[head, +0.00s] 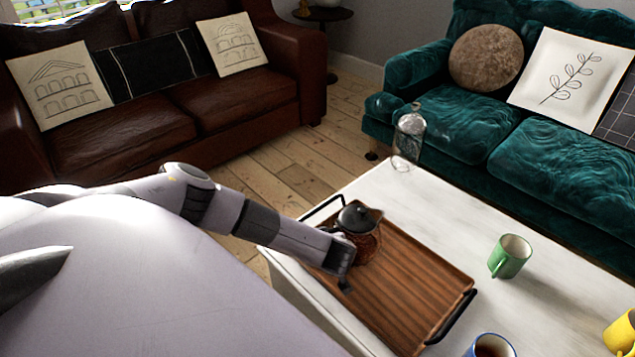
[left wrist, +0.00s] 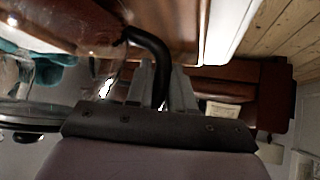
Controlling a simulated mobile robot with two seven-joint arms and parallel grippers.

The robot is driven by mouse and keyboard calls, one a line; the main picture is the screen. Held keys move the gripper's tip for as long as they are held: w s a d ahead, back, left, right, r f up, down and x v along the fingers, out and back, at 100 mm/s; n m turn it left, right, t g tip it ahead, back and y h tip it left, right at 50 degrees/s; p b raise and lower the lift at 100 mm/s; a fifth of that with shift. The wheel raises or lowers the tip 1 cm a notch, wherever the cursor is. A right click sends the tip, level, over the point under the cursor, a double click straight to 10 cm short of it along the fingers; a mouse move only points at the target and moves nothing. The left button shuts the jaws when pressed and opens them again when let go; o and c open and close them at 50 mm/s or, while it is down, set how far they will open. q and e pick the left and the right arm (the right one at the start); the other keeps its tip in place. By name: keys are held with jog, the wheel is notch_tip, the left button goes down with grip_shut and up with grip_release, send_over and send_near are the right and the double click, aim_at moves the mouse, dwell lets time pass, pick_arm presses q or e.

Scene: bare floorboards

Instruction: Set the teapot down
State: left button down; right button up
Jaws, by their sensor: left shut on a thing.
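The teapot (head: 362,246) has a dark lid and a see-through body with brown liquid. In the head view it is upright at the far left end of the wooden tray (head: 413,275); I cannot tell whether its base touches the tray. My left gripper (head: 348,272) is beside it on the near left side, its fingers partly hidden. In the left wrist view, my left gripper (left wrist: 163,85) is shut on the teapot's black curved handle (left wrist: 150,45). The clear body (left wrist: 95,30) shows at the left. My right gripper is not in view.
The tray lies on a white table (head: 455,210). A green mug (head: 510,257), a blue-rimmed mug (head: 489,347), a yellow mug (head: 622,333) and a glass bottle (head: 408,140) stand around it. The tray's middle and near part are clear. A brown sofa and a teal sofa stand behind.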

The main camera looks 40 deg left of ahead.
pick_arm(q)
jog(key=c, duration=1)
grip_release()
